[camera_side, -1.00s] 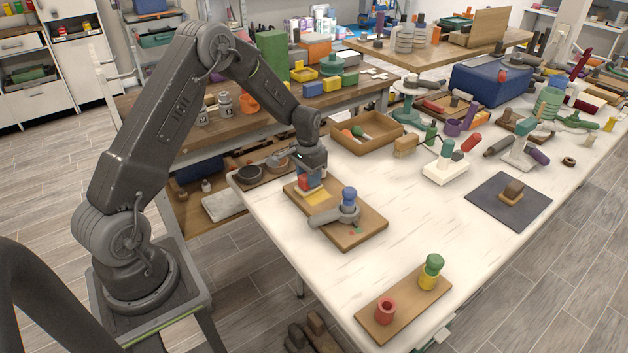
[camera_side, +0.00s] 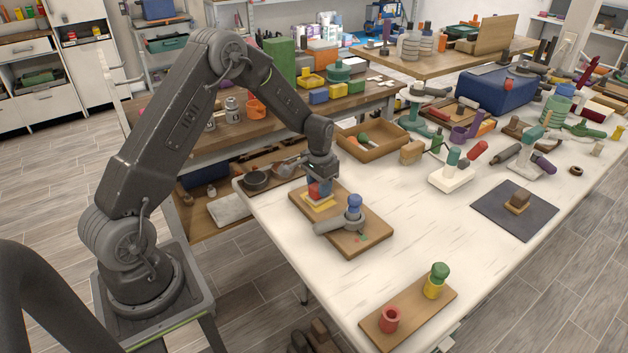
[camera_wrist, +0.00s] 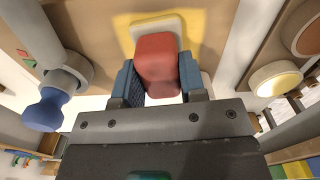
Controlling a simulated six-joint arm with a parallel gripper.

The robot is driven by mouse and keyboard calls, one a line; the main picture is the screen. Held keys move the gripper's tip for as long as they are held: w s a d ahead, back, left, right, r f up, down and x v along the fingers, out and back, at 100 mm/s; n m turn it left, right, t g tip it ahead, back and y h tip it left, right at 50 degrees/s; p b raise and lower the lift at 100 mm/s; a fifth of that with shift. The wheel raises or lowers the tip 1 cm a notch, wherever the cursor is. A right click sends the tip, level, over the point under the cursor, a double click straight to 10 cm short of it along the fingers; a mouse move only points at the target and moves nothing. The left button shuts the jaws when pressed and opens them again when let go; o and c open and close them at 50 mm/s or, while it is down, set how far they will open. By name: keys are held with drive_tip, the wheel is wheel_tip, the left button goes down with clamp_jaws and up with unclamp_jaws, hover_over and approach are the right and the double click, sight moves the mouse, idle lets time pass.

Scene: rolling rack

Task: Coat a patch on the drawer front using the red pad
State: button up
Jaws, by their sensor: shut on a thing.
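The drawer front is a brown wooden board (camera_side: 370,231) lying flat on the white table, with a grey handle (camera_side: 333,224) and a blue knob (camera_side: 354,202) on it. A yellow patch (camera_side: 321,206) shows on the board's far left part; it also shows in the wrist view (camera_wrist: 192,24). My gripper (camera_side: 318,181) points down over this patch. Its blue jaws (camera_wrist: 157,80) are shut on the red pad (camera_wrist: 156,62), which has a pale base. The pad (camera_side: 314,191) is over the yellow patch; whether its underside touches the board is hidden.
A wooden tray (camera_side: 352,146) stands behind the board. A smaller board (camera_side: 412,312) with a red cup and a green-and-yellow piece lies at the front. A white-based fixture (camera_side: 449,179) and a dark mat (camera_side: 487,205) are to the right. White table between them is clear.

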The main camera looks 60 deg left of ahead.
drive_tip(key=shift+d, duration=2.35)
drive_tip(key=shift+a, duration=5.05)
wheel_tip(320, 180, up, 8)
drive_tip(key=shift+d, duration=0.1)
